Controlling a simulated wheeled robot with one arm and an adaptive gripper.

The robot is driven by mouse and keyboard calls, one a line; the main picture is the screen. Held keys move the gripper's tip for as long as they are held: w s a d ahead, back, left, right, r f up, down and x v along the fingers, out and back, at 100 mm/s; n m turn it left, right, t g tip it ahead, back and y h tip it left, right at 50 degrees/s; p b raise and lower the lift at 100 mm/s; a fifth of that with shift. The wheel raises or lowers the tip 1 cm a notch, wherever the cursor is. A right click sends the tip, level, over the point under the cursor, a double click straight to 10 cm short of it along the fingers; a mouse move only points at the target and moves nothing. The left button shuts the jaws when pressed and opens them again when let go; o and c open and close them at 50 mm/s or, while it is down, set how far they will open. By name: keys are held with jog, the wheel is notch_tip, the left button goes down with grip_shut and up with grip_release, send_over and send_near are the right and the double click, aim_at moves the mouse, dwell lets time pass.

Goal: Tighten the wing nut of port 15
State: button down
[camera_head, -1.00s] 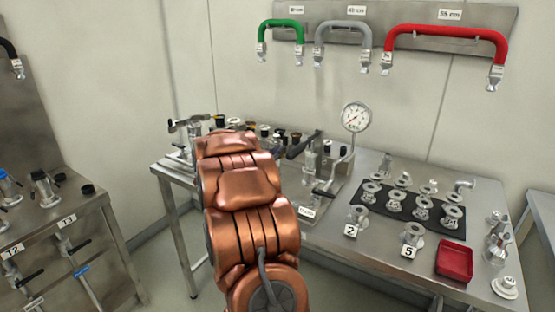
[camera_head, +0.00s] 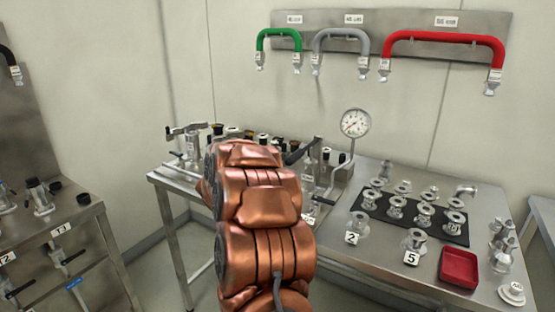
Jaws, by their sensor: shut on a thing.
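My copper-coloured arm (camera_head: 265,205) reaches away from me over the front left part of the steel table (camera_head: 340,240). My gripper is hidden behind the arm, so its fingers and whatever is between them do not show. I cannot make out a port labelled 15 or its wing nut. Behind the arm, a row of ports with dark and pale caps (camera_head: 263,137) runs along the back of the table, partly covered. A metal fitting with a handle (camera_head: 187,131) stands at the row's left end.
A pressure gauge (camera_head: 355,122) stands on the table. To its right are a black mat (camera_head: 440,231) with several flanged fittings, labels 2 (camera_head: 351,238) and 5 (camera_head: 411,258), and a red tray (camera_head: 459,268). Green, grey and red hoses (camera_head: 445,37) hang above. A second bench (camera_head: 90,225) stands left.

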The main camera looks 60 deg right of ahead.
jog(key=c, duration=1.5)
grip_release()
jog(key=shift+f, duration=0.3)
jog(key=shift+o, duration=1.1)
jog(key=shift+r, duration=0.15)
jog(key=a, duration=1.2)
jog(key=shift+s, duration=0.25)
jog(key=shift+c, duration=0.3)
